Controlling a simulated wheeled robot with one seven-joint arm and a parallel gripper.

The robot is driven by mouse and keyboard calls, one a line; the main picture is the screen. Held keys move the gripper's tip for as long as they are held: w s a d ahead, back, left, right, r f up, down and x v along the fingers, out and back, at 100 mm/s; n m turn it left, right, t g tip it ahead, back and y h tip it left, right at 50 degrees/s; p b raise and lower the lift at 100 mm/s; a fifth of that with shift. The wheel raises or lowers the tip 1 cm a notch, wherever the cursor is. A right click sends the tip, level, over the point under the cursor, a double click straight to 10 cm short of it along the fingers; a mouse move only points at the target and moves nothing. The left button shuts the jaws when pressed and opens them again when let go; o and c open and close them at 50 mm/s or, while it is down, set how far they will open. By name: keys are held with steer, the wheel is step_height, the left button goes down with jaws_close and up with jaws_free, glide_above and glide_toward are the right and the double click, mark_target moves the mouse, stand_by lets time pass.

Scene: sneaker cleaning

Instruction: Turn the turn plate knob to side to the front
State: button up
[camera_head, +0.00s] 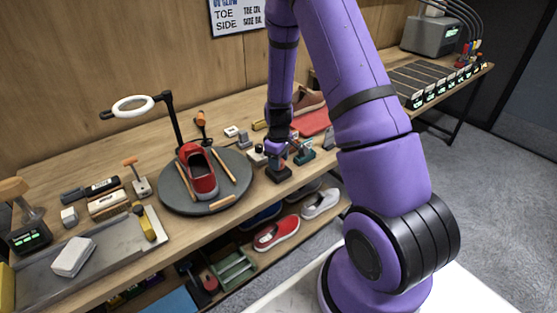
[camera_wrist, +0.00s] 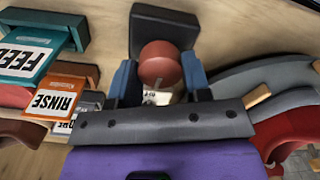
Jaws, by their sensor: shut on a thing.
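The turn plate knob (camera_wrist: 160,62) is a round, reddish-brown knob in the wrist view, in front of a black block (camera_wrist: 165,22). My gripper (camera_wrist: 160,84) has its blue-grey fingers on either side of the knob and is shut on it. A small white label shows just below the knob; its text is unclear. In the head view my gripper (camera_head: 278,158) points down over the black base (camera_head: 279,174) on the bench, and the knob is mostly hidden. The grey round turn plate (camera_head: 236,168) stands left of it, carrying a red sneaker (camera_head: 203,181).
In the wrist view, FEED (camera_wrist: 28,53) and RINSE (camera_wrist: 52,97) labelled blocks stand close at the left. The plate's edge and the sneaker (camera_wrist: 290,128) are close at the right. A ring lamp (camera_head: 133,106) rises behind the plate. Shoes (camera_head: 276,233) lie on the lower shelf.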

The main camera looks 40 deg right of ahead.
steer(key=m, duration=0.8)
steer(key=shift+m, duration=0.4)
steer(key=m, duration=0.4)
steer(key=shift+m, duration=1.9)
steer(key=o, duration=0.9)
steer(key=shift+o, duration=0.2)
step_height(320, 180, up, 11)
